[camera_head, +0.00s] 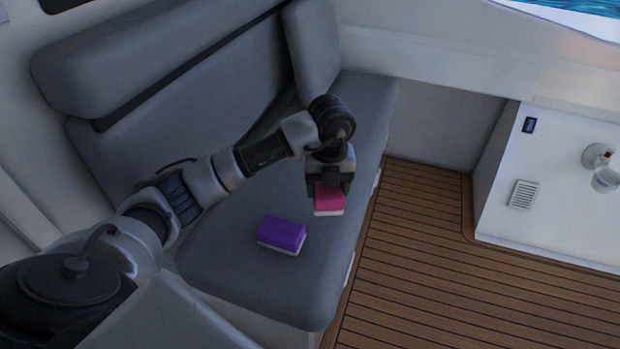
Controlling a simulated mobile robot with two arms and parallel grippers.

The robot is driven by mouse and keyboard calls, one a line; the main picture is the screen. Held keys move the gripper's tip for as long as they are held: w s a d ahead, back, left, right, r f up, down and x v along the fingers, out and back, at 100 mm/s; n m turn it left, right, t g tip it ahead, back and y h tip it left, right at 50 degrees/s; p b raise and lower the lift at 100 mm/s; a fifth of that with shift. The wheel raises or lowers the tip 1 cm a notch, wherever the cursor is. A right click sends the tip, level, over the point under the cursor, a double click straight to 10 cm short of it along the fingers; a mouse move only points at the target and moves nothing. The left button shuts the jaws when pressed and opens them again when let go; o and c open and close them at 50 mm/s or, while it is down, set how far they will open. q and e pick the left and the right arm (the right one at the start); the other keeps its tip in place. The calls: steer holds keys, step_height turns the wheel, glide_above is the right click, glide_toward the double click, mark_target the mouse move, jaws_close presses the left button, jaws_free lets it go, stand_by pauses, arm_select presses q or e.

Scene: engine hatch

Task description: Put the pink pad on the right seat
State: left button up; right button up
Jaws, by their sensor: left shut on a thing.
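The pink pad (329,201) has a white underside and is at the grey seat, near its right edge. My left gripper (328,186) points down from above and is shut on the pink pad, hiding its far part. I cannot tell whether the pad touches the seat or is just above it. The long grey cushioned seat (225,262) runs along the left side of the cabin, with its backrest behind. My right gripper is not in view.
A purple pad (282,234) with a white underside lies on the seat, nearer than the pink one. A wooden slatted floor (450,270) is clear to the right. A white unit (555,200) with a vent and a clear cup-like object stands at the far right.

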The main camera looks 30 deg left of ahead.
arm_select(q)
glide_above(306, 205)
step_height(306, 205, down, 4)
steer(key=shift+f+b, duration=0.15)
steer(key=shift+b, duration=0.15)
step_height(306, 205, down, 4)
steer(key=shift+f, duration=0.1)
steer(key=o, duration=0.8)
steer(key=shift+o, duration=0.2)
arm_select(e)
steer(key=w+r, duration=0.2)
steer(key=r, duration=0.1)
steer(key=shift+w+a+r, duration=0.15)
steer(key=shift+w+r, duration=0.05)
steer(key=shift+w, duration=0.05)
arm_select(q)
steer(key=shift+r, duration=0.35)
step_height(306, 205, up, 12)
steer(key=shift+f+p, duration=0.2)
steer(key=shift+p, duration=0.25)
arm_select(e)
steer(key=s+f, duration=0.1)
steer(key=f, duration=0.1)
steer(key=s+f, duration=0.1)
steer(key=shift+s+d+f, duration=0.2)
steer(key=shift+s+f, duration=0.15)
